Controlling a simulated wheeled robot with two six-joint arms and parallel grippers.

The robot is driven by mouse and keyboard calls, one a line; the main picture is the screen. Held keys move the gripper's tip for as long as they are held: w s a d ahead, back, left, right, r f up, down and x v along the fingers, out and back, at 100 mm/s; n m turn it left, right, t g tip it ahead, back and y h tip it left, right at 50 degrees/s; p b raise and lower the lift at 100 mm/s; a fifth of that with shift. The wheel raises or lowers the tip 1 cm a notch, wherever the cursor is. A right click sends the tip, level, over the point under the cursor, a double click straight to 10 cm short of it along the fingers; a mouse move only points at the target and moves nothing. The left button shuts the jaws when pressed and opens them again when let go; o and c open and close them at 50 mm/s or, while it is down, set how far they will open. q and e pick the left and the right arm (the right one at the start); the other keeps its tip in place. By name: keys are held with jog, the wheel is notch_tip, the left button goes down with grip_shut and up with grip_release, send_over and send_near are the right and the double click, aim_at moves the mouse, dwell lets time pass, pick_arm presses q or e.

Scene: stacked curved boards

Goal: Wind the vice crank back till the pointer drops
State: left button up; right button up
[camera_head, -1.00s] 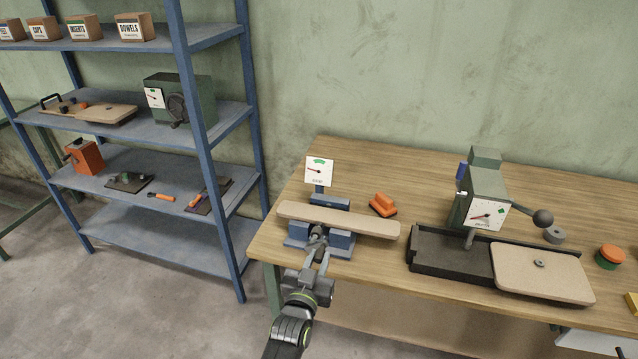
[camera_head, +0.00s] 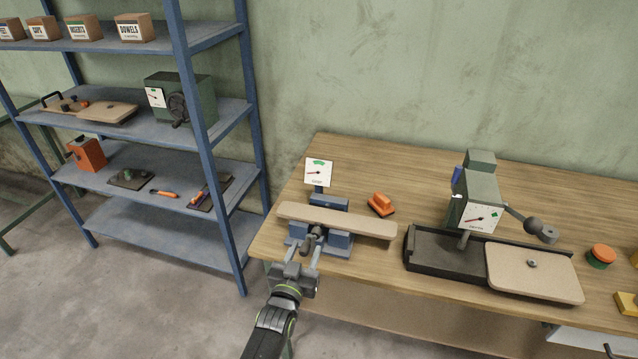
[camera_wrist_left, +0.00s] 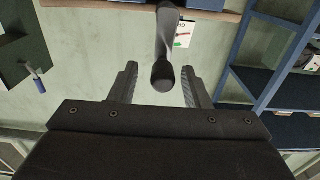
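The blue vice (camera_head: 339,241) stands at the left front of the bench with a curved tan board (camera_head: 355,223) across it. Its dark crank (camera_head: 316,232) points toward me. Behind the board, a white gauge (camera_head: 318,172) has a green band at the top and a red pointer aimed left, outside the band. My left gripper (camera_head: 309,250) is at the crank. In the left wrist view the dark crank handle (camera_wrist_left: 164,62) lies between my two fingers (camera_wrist_left: 158,88), with a gap on each side. My right gripper is not in view.
An orange-topped block (camera_head: 381,203) sits behind the board's right end. A green press (camera_head: 478,205) with a dark tray (camera_head: 440,252) and a tan board (camera_head: 535,270) stands to the right. A blue shelf rack (camera_head: 204,150) is at left. Bare bench lies behind the gauge.

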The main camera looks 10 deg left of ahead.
pick_arm(q)
jog(key=shift+s+p, duration=0.2)
jog(key=shift+p, duration=0.1)
jog(key=s+p, duration=0.4)
jog(key=s, duration=0.1)
jog(key=shift+s+a+f, duration=0.1)
jog(key=shift+s+a, duration=0.05)
jog(key=shift+s, duration=0.75)
